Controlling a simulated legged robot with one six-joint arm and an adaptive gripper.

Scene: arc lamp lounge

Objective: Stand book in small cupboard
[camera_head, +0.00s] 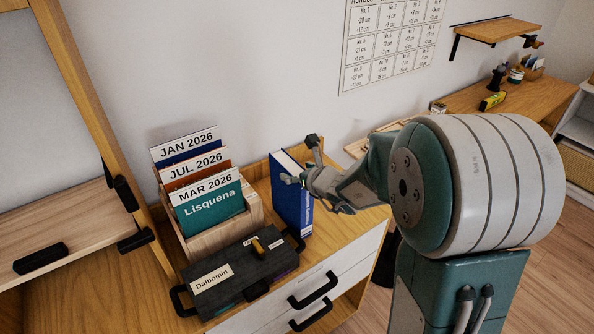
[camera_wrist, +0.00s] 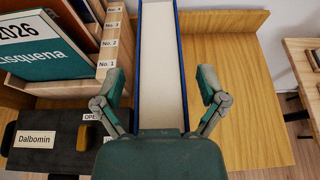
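A blue book (camera_head: 291,196) stands upright on the wooden top (camera_head: 353,219) of a white-fronted drawer unit, right of a file holder. In the wrist view the book (camera_wrist: 161,70) shows its pale page edges and blue cover edges. My gripper (camera_head: 297,179) is at the book's upper part. In the wrist view my gripper (camera_wrist: 161,88) is open, with one finger on each side of the book and visible gaps to both. Which piece of furniture is the small cupboard I cannot tell for sure.
A wooden file holder (camera_head: 222,231) with several labelled folders stands left of the book. A dark Dalbomin case (camera_head: 238,273) with handles lies in front. A wooden shelf frame (camera_head: 88,90) rises at left. The top right of the book is bare.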

